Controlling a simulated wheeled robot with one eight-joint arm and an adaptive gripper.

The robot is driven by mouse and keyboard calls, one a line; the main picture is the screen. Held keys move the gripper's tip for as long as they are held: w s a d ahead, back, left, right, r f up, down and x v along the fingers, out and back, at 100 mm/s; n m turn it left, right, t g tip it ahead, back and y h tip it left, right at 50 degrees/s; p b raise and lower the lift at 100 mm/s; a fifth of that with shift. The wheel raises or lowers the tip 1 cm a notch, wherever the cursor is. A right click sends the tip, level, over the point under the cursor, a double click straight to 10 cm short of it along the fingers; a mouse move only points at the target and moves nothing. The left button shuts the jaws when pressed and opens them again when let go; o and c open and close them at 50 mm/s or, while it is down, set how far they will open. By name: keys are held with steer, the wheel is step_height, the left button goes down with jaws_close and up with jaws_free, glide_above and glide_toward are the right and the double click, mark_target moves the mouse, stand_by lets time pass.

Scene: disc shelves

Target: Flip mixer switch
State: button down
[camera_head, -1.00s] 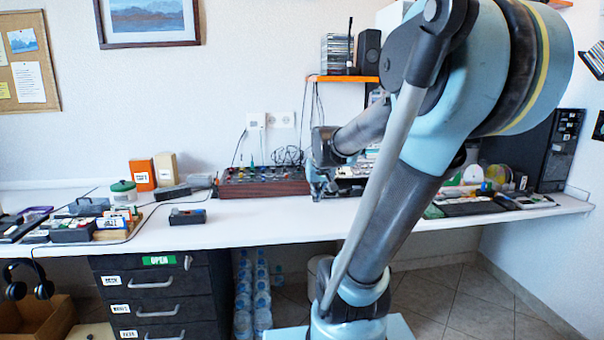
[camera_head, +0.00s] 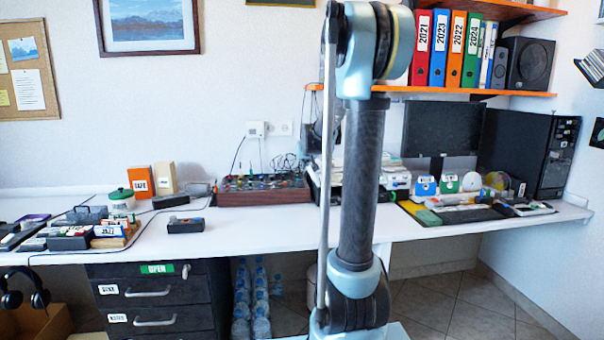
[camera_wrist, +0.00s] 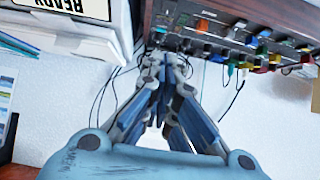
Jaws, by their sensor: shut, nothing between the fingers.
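The mixer (camera_head: 262,198), a dark red-brown box with coloured knobs and plugs on top, sits on the white desk against the wall. In the wrist view the mixer (camera_wrist: 185,20) appears upside down at the upper right, with several coloured plugs, knobs and cables. My gripper (camera_wrist: 155,62) is shut with nothing between its fingers. Its tips overlap the mixer's left corner in that view; I cannot tell whether they touch. The head view does not show my gripper, only my upright arm to the right of the mixer. The switch is too small to make out.
White stacked items (camera_wrist: 80,38) with a "READY" label are left of my gripper in the wrist view. A monitor (camera_head: 440,128) and computer tower (camera_head: 535,150) stand at the right. An orange shelf (camera_head: 480,92) with binders hangs above. The desk (camera_head: 240,228) before the mixer is clear.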

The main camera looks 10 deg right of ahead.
glide_above(301, 185)
steer(key=f, duration=0.5)
steer(key=shift+s+f, duration=0.35)
step_height(301, 185, down, 2)
steer(key=shift+w+f, duration=0.25)
steer(key=shift+f, duration=0.75)
steer(key=shift+w+f+g, duration=0.25)
steer(key=shift+g, duration=0.15)
steer(key=shift+w+f+g, duration=0.1)
steer(key=shift+w+g, duration=0.1)
steer(key=shift+g, duration=0.6)
steer(key=shift+s, duration=0.1)
